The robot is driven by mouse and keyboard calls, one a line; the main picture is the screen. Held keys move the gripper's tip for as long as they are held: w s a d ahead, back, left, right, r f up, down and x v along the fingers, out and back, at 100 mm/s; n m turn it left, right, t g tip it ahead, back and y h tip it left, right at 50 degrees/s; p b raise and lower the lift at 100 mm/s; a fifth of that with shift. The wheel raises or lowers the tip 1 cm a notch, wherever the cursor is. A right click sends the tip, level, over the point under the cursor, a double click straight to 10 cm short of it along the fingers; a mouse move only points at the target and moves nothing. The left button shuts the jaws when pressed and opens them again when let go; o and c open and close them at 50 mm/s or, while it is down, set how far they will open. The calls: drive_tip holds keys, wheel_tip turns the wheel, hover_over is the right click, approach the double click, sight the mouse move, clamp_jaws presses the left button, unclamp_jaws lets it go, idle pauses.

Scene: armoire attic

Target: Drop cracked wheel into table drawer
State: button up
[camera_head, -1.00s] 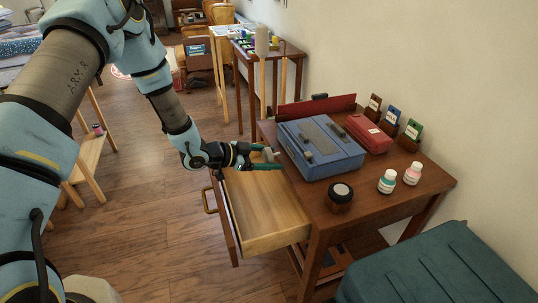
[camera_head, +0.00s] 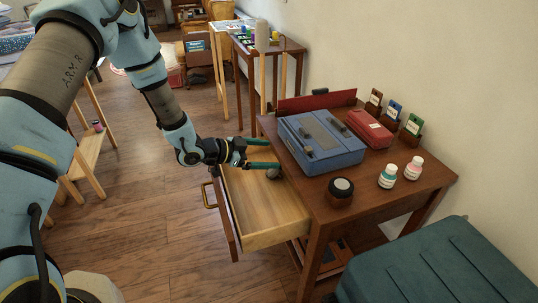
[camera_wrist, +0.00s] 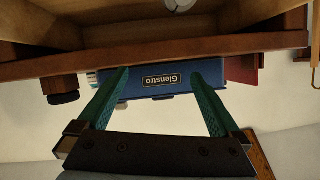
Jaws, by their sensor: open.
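The table drawer (camera_head: 258,238) is pulled out from the wooden table (camera_head: 385,203), its light wood inside bare apart from the wheel. The cracked wheel (camera_head: 272,173), small, grey and round, is within the drawer opening at its far end, below my fingers. I cannot tell whether it rests on the bottom or is still falling. My gripper (camera_head: 278,153) is open and empty above the drawer's far end, its teal fingers apart. In the wrist view my gripper (camera_wrist: 159,73) is also empty, and part of the wheel (camera_wrist: 178,4) shows at the top edge in the drawer (camera_wrist: 110,28).
On the tabletop are a blue case (camera_head: 320,148), a red box (camera_head: 369,128), a dark round jar (camera_head: 340,190) and two small bottles (camera_head: 388,176). A dark green chest (camera_head: 450,265) stands at the lower right. Floor left of the drawer is clear.

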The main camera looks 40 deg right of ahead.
drive_tip(key=b+v, duration=0.1)
drive_tip(key=v, duration=0.8)
drive_tip(key=shift+a+b, duration=0.25)
drive_tip(key=shift+b, duration=0.1)
drive_tip(key=shift+w+r, duration=0.1)
